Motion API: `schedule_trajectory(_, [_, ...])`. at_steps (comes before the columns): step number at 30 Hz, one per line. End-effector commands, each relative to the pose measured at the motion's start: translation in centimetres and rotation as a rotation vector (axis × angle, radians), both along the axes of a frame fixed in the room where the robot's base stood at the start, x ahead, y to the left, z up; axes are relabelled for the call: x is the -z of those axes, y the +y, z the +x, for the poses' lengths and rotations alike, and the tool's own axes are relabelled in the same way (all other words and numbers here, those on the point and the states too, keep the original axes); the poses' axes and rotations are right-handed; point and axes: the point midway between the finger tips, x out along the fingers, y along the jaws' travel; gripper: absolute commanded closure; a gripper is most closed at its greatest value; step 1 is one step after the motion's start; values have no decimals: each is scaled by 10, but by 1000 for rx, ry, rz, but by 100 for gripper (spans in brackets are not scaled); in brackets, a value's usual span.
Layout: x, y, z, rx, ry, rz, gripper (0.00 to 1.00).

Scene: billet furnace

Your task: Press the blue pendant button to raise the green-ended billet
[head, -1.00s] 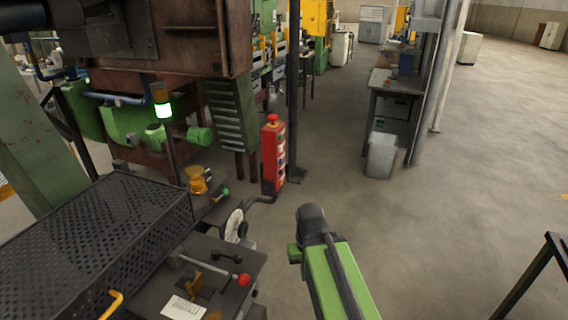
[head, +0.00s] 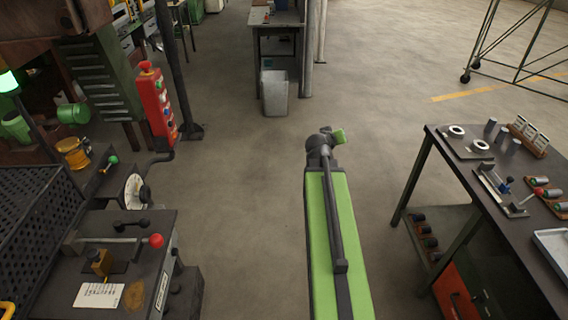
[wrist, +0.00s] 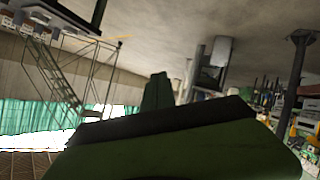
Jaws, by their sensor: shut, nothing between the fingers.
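The red pendant box (head: 157,108) stands tilted at the left in the head view, with a red knob on top and a column of small coloured buttons down its face. The buttons are too small to tell the blue one for certain. My gripper (head: 338,136) is at the far end of my green arm, right of the pendant and well apart from it. It is shut and empty, over open floor. In the wrist view its green end (wrist: 157,92) points away from the camera, and the pendant cannot be made out. I cannot identify the green-ended billet.
A control desk (head: 125,250) with a red-knobbed lever stands at the left, beside a black mesh guard (head: 30,215). A dark workbench (head: 470,185) with small parts stands at the right. A grey bin (head: 274,93) stands ahead. The floor between is clear.

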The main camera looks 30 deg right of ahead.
Motion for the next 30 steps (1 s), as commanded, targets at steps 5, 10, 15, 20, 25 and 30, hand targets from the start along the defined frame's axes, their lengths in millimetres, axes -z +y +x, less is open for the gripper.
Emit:
schedule_trajectory(5, [-38, -108, -55, 1, -103, -266, 100])
schedule_trajectory(10, [-66, -181, -124, -93, -121, -503, 100])
schedule_trajectory(15, [-68, -207, -173, -209, -82, -607, 100])
schedule_trajectory(20, [-67, -210, -184, -249, -68, -625, 100])
schedule_trajectory(25, [-68, -210, -183, -250, -67, -624, 100])
schedule_trajectory(30, [-68, -210, -183, -249, -68, -625, 100])
